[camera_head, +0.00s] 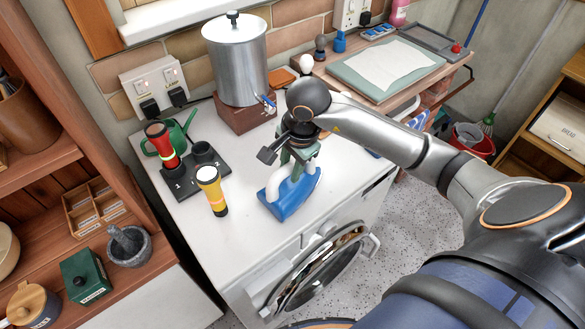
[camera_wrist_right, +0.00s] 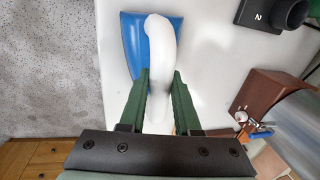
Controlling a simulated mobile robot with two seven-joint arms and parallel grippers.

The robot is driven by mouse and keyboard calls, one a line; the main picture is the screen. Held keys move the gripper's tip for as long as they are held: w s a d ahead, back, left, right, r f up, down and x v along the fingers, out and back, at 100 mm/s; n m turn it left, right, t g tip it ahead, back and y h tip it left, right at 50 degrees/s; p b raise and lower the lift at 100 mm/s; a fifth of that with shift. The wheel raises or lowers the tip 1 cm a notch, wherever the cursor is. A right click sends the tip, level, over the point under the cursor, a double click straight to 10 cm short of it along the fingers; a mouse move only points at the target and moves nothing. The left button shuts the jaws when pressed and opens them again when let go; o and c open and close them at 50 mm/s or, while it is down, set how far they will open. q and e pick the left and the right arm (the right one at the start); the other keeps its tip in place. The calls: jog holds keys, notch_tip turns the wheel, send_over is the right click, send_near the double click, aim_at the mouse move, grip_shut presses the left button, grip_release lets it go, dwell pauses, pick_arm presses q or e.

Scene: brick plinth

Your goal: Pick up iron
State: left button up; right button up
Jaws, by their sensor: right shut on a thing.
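The iron has a blue body (camera_head: 290,196) and a white arched handle. It is on the white top of the washing machine in the head view, and I cannot tell whether its base touches the surface. My right gripper (camera_head: 299,155) is above it, reaching down from the right. In the right wrist view the green fingers of my right gripper (camera_wrist_right: 158,95) are shut on the white handle (camera_wrist_right: 160,55), one on each side. The iron's blue body (camera_wrist_right: 135,40) shows beyond the handle. My left gripper is not in view.
A yellow torch (camera_head: 212,190) stands left of the iron, near a black numbered stand (camera_head: 190,178) with a red torch (camera_head: 162,143). A steel urn (camera_head: 237,60) stands behind on a brick plinth (camera_head: 243,115). The front of the washing machine top is clear.

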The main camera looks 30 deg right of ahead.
grip_shut()
dwell(0.8)
jog(key=shift+w+r, duration=0.1)
